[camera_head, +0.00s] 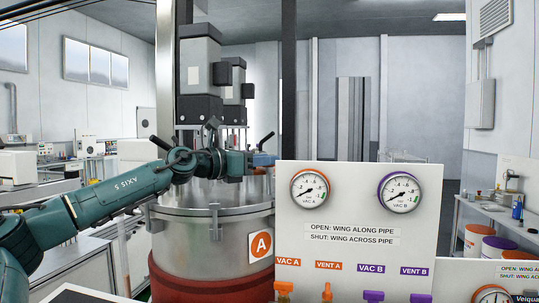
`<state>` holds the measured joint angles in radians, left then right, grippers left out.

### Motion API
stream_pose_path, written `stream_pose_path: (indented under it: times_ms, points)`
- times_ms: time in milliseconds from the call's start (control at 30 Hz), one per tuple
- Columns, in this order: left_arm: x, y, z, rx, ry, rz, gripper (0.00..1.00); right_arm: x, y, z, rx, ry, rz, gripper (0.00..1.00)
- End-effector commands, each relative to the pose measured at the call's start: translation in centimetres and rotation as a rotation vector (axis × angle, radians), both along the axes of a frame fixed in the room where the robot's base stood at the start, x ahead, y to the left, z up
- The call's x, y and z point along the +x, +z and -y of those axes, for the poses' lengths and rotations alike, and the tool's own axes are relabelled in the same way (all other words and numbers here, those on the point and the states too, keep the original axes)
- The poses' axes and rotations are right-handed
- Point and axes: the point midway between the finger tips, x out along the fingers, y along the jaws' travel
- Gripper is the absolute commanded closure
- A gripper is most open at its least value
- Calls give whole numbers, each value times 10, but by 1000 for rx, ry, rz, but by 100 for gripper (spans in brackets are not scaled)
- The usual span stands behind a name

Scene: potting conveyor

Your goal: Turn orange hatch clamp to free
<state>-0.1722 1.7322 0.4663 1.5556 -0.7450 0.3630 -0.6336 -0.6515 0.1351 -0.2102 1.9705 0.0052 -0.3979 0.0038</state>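My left arm reaches in from the left over a steel vessel (212,223) that bears an orange "A" label (261,245). My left gripper (264,160) is at the right side of the vessel's top, just above the corner of the white gauge panel. It is small and seen from the side, so its finger opening is unclear. A small orange part (258,171) shows just below the gripper and may belong to the orange hatch clamp; contact cannot be made out. A black-tipped lever (266,138) sticks up by the gripper. My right gripper is not in view.
The white panel (360,215) stands close in front on the right, with two gauges and several valves along its bottom. Tall motor units (199,75) rise behind my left wrist. A shelf at the far right holds orange and purple tubs (498,248).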

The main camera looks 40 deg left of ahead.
Motion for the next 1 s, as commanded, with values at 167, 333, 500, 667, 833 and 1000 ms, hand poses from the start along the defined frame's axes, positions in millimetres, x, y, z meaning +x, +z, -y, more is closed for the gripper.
stream_pose_path:
  times_ms: [167, 333, 500, 667, 833, 1000]
  points:
    - [11, -1, 3, 0, 0, -3, 68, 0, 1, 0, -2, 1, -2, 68]
    - [16, -1, 5, -2, -1, -2, 68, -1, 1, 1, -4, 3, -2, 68]
    - [18, -1, 6, -1, 0, 0, 68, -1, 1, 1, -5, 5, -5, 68]
    - [17, -1, 6, -1, -1, 0, 68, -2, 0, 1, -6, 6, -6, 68]
    - [17, -1, 6, -1, -1, 0, 81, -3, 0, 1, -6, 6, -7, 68]
    - [17, -1, 6, -1, -1, 0, 95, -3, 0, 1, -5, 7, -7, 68]
